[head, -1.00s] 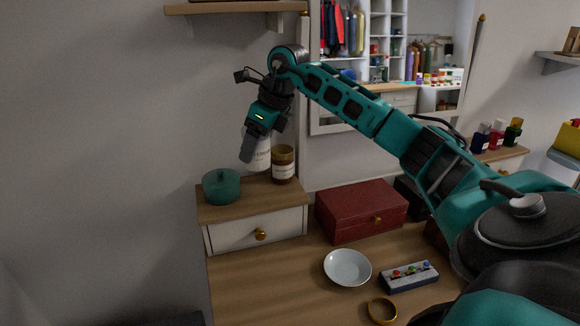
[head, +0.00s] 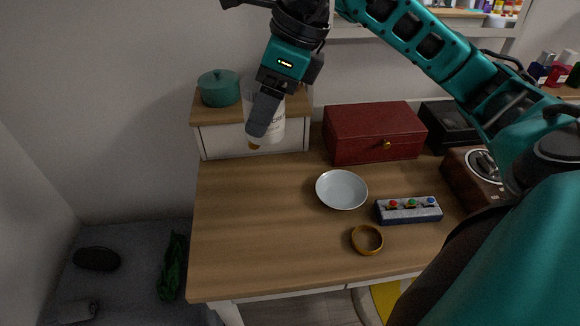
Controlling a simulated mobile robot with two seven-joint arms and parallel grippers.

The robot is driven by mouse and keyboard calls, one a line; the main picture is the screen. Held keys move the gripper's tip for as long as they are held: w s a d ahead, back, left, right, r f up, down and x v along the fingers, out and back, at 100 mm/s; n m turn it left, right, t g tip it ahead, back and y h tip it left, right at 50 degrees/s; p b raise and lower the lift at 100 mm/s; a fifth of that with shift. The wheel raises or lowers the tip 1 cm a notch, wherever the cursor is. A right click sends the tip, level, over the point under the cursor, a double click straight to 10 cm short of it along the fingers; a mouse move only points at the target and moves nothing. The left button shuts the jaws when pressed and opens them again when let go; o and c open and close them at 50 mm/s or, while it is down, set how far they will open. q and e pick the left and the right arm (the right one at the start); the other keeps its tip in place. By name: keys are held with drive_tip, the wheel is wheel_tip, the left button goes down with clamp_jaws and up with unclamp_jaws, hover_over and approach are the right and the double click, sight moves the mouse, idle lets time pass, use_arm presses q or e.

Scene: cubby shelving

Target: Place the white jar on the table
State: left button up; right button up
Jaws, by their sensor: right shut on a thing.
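My right gripper (head: 264,112) points down and is shut on the white jar (head: 273,127). A dark finger covers the left part of the jar. The jar is upright and hangs in front of the small white drawer unit at the back left of the table. Its label is partly visible. The wooden table (head: 240,240) lies below and in front of it, with bare wood at its left and front. My left gripper is not in view.
On the table are a white bowl (head: 341,190), a red box (head: 374,133), a button panel (head: 408,210) and a gold ring (head: 367,240). A green pot (head: 219,88) stands on the drawer unit (head: 222,140). The table's left front is clear.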

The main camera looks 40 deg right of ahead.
drive_tip(key=shift+s+a+f, duration=0.1)
drive_tip(key=shift+s+f, duration=0.15)
drive_tip(key=shift+s, duration=0.55)
wheel_tip(320, 180, down, 20)
drive_tip(key=b, duration=0.4)
drive_tip(key=shift+s+r, duration=0.1)
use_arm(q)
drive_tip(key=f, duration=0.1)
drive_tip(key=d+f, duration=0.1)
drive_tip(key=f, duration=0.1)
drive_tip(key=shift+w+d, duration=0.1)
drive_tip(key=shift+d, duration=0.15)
use_arm(e)
drive_tip(key=shift+b, duration=0.4)
drive_tip(key=o, duration=1.3)
drive_tip(key=shift+f, duration=0.2)
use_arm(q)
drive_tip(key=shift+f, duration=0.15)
